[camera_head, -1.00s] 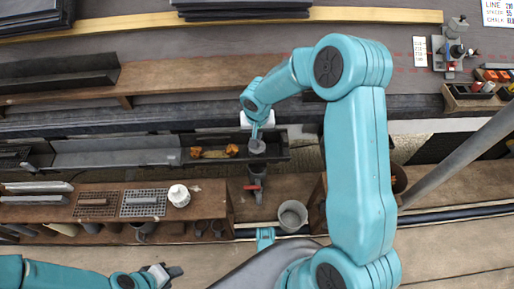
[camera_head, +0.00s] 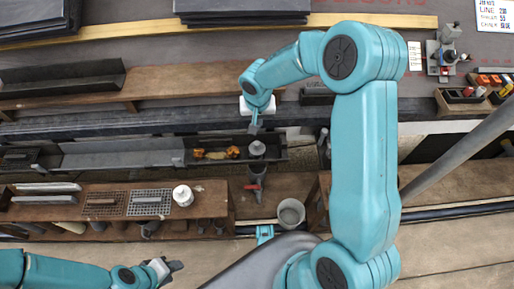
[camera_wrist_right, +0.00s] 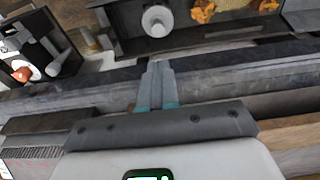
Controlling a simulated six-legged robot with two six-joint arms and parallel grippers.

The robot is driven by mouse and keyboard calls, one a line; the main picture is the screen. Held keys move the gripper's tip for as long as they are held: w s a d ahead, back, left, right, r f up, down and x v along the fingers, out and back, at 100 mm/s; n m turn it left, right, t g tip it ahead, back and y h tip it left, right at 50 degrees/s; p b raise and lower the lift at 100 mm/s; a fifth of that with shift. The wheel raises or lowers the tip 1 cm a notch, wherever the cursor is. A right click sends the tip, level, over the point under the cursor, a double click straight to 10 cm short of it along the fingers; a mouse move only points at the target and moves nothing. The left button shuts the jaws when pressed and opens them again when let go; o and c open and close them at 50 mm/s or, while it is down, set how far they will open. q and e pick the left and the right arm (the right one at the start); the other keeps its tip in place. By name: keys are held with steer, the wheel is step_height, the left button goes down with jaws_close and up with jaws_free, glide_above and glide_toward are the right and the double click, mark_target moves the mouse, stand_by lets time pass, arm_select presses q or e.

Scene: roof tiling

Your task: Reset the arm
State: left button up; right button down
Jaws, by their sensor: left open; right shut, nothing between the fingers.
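My right gripper (camera_head: 254,128) is shut and empty just above the near gutter tray (camera_head: 280,138). In the right wrist view its two fingers (camera_wrist_right: 157,72) are together with nothing between them. A grey round-topped piece (camera_head: 257,149) stands in the tray, just in front of the gripper and apart from it; it also shows in the wrist view (camera_wrist_right: 157,20). My left gripper (camera_head: 175,267) is open and empty at the lower left, over the floor in front of the wooden bench.
Orange-brown debris (camera_head: 215,154) lies in the tray. A wooden bench (camera_head: 60,208) holds grids and a white pot (camera_head: 183,195). A grey bucket (camera_head: 291,213) stands to the right. A tool box (camera_head: 466,98) sits at the upper right. The floor at the bottom is largely clear.

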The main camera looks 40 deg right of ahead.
stand_by(0.5)
steer(key=s+a+f+n+g+y, duration=0.1)
steer(key=s+a+f+g+y, duration=0.15)
steer(key=s+a+f, duration=0.65)
steer(key=s+a+f+n+g+y, duration=0.1)
steer(key=s+a+f+y, duration=0.35)
steer(key=s+a, duration=0.75)
arm_select(q)
step_height(320, 180, up, 26)
steer(key=p, duration=2.5)
steer(key=shift+s+d+f+p, duration=0.25)
steer(key=shift+s+d+p, duration=0.1)
steer(key=shift+s, duration=0.05)
arm_select(e)
step_height(320, 180, up, 24)
steer(key=d+n+t+h, duration=0.2)
steer(key=shift+d+r, duration=0.2)
steer(key=shift+r, duration=0.05)
arm_select(q)
steer(key=shift+f, duration=0.1)
arm_select(e)
steer(key=shift+f, duration=0.1)
